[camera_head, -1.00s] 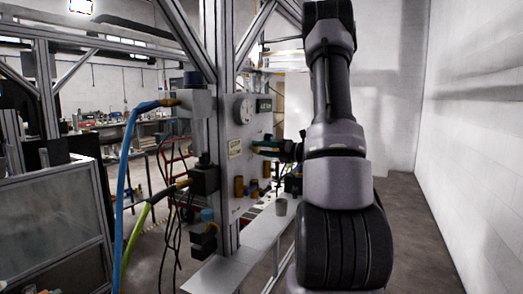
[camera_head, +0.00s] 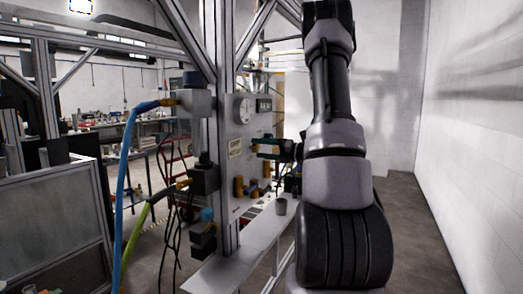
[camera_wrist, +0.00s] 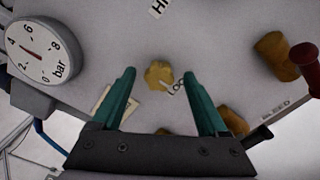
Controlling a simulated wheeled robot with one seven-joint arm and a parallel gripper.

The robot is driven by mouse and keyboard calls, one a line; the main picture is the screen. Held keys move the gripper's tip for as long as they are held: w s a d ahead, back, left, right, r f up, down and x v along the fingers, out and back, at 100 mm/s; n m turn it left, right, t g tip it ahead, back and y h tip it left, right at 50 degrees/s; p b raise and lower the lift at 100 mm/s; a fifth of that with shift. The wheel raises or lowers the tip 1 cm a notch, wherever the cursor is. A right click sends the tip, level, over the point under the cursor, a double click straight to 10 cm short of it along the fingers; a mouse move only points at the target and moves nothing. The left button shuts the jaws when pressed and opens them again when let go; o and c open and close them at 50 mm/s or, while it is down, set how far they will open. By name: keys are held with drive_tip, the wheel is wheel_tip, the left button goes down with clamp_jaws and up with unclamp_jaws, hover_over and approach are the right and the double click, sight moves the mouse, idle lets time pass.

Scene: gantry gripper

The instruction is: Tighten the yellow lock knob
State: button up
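The yellow lock knob (camera_wrist: 158,75) is a small lobed knob on the grey panel in the wrist view, with lettering partly hidden beside it. My gripper (camera_wrist: 160,78) has two teal fingers standing apart on either side of the knob, with a clear gap to each; it is open and empty. In the head view my gripper (camera_head: 262,149) points left at the panel (camera_head: 228,170). How far the fingertips are from the panel is hard to tell.
A round pressure gauge (camera_wrist: 42,50) sits at the left of the panel in the wrist view. A grey cup (camera_head: 281,207) stands on the ledge (camera_head: 245,255) below.

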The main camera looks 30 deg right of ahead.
drive_tip(key=v, duration=1)
drive_tip(key=shift+s+d, duration=0.25)
drive_tip(key=shift+s, duration=0.1)
drive_tip(key=s+a+r+n+g, duration=0.2)
drive_tip(key=s+a+n+g, duration=0.25)
drive_tip(key=a+n, duration=0.45)
drive_tip(key=s+a+r+n+g, duration=0.2)
drive_tip(key=s+a+n+g, duration=0.2)
drive_tip(key=a+n+g, duration=0.45)
drive_tip(key=s+a+r+n+t+h, duration=0.2)
drive_tip(key=s+r+n+t+h, duration=0.1)
drive_tip(key=n, duration=0.6)
drive_tip(key=s+a+r+n+t+h, duration=0.2)
drive_tip(key=s+n+h, duration=0.3)
drive_tip(key=n, duration=0.4)
drive_tip(key=shift+s+a+r+t+h, duration=0.4)
drive_tip(key=shift+s+a+r, duration=0.15)
drive_tip(key=shift+s, duration=0.2)
